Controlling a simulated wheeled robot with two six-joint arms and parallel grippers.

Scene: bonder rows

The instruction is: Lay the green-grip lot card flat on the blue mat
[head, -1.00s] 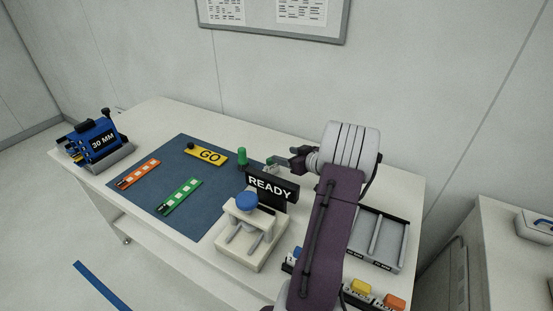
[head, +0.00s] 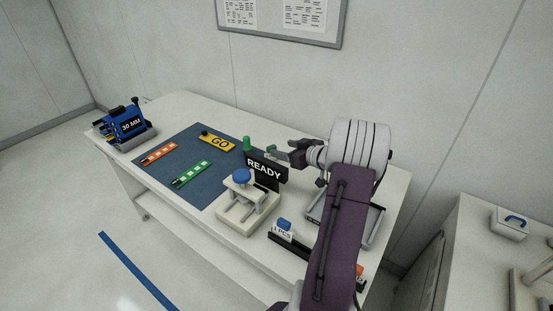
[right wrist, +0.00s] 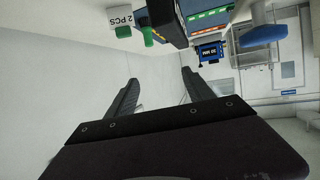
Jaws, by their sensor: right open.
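The blue mat (head: 205,188) lies on the bench at left centre in the head view. The green-grip lot card seems to be the white "2 PCS" piece (right wrist: 123,21) at the top of the right wrist view, with green at its upper edge. In the head view a small green shape (head: 271,155) shows behind the READY sign, near my fingertips; the sign hides what is below. My right gripper (head: 287,152) is open above the bench behind the sign. Nothing shows between its fingers in the wrist view (right wrist: 160,78). My left gripper is not in view.
On the mat lie an orange strip (head: 159,154), a green strip (head: 191,174) and a yellow GO tag (head: 217,143). A green peg (head: 246,144), the READY sign (head: 265,171) and a blue-knobbed fixture (head: 247,212) stand right of it. The mat's front is clear.

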